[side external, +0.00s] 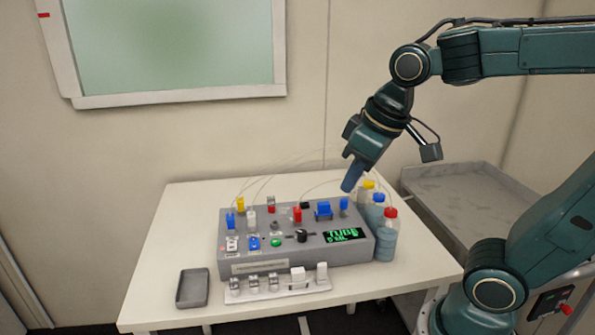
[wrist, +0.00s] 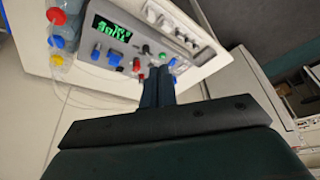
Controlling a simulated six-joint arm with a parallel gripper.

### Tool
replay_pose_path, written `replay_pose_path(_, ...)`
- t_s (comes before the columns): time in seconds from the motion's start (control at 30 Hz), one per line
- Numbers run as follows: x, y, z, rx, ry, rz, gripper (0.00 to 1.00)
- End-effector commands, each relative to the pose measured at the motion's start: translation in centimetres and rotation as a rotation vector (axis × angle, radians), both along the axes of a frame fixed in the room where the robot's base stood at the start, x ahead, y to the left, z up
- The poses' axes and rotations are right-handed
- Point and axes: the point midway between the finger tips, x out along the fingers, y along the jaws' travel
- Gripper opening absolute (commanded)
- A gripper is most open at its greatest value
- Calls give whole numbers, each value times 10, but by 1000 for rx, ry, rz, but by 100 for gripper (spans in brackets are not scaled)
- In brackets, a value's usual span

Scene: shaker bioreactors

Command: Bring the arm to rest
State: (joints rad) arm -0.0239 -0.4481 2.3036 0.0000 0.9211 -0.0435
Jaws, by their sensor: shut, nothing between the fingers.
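My gripper (side external: 352,176) hangs from the teal arm above the back right part of the grey control box. Its blue fingers point down and are shut with nothing between them. In the wrist view the two fingers (wrist: 157,90) lie side by side, and the box's panel (wrist: 128,28) shows beyond them. The gripper looks apart from the box and the bottles. The grey box (side external: 280,262) has a green display (side external: 345,235), coloured connectors and knobs, and stands on a white table.
Bottles with red (side external: 387,247), blue (side external: 375,212) and yellow caps stand at the box's right end, close to the gripper. Thin tubes arch behind the box. A rack of small parts (side external: 278,284) and a grey tray (side external: 192,288) lie in front. The table's left side (side external: 180,225) is clear.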

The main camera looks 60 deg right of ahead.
Motion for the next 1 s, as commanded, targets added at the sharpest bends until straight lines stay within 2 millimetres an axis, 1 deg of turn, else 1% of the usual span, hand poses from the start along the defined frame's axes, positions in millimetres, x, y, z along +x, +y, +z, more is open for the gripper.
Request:
replay_pose_path(0.03,-10,-1,0,2,-19,-8,0)
replay_pose_path(0.2,-39,-4,-3,11,-72,-35,0)
replay_pose_path(0.3,-52,-5,-6,14,-96,-47,0)
replay_pose_path(0.4,-61,-6,-9,17,-114,-57,0)
replay_pose_path(0.6,-69,-6,-12,20,-127,-64,0)
replay_pose_path(1.0,-68,-6,-12,20,-126,-64,0)
